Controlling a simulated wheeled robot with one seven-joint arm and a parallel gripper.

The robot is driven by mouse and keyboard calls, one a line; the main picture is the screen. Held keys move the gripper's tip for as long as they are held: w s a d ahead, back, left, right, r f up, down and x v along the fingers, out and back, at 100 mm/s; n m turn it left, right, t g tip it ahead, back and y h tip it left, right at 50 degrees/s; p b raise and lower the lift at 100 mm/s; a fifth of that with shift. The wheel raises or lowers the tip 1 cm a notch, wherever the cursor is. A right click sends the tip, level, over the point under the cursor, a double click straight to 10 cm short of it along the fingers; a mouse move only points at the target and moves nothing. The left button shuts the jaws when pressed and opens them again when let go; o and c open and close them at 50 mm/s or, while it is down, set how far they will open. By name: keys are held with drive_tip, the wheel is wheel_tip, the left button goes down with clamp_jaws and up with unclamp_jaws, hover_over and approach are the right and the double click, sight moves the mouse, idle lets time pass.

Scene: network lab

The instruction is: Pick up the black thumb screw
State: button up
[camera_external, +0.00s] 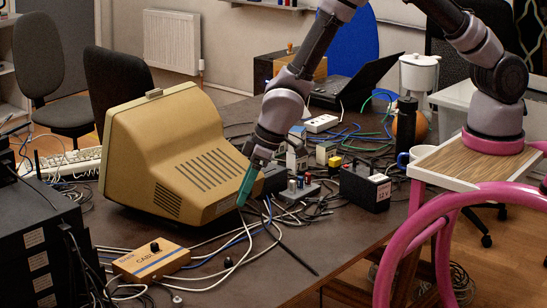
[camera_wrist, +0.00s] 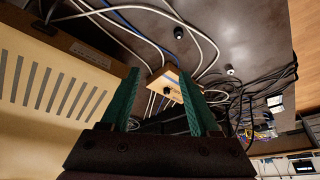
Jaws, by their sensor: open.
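A small black knob-like piece (camera_wrist: 178,32), which looks like the black thumb screw, stands on the dark table in the upper middle of the wrist view. A second small piece with a pale, shiny top (camera_wrist: 230,70) stands to its right. My gripper (camera_external: 243,200) is above the table beside the beige monitor, teal fingers pointing down. In the wrist view the fingers (camera_wrist: 160,80) are apart, with nothing held between them.
The beige monitor (camera_external: 180,150) stands close to my gripper. An orange box with a black knob (camera_external: 152,262) lies on the table (camera_external: 335,245) among loose cables. A black 12 V battery (camera_external: 366,188) and small electrical parts stand to the right. The front right tabletop is mostly clear.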

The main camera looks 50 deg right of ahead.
drive_tip(key=n, duration=0.1)
approach(231, 261)
drive_tip(key=shift+w+a+f, duration=0.2)
drive_tip(key=shift+w+f, duration=0.1)
drive_tip(key=shift+w, duration=0.15)
drive_tip(key=shift+w+a+f, duration=0.15)
drive_tip(key=shift+w+f, duration=0.2)
drive_tip(key=shift+w, duration=0.15)
drive_tip(key=shift+s+x, duration=0.15)
drive_tip(key=shift+x, duration=1.4)
drive_tip(key=shift+s+x, duration=0.15)
drive_tip(key=shift+x, duration=1.45)
drive_tip(key=shift+a, duration=0.1)
clamp_jaws()
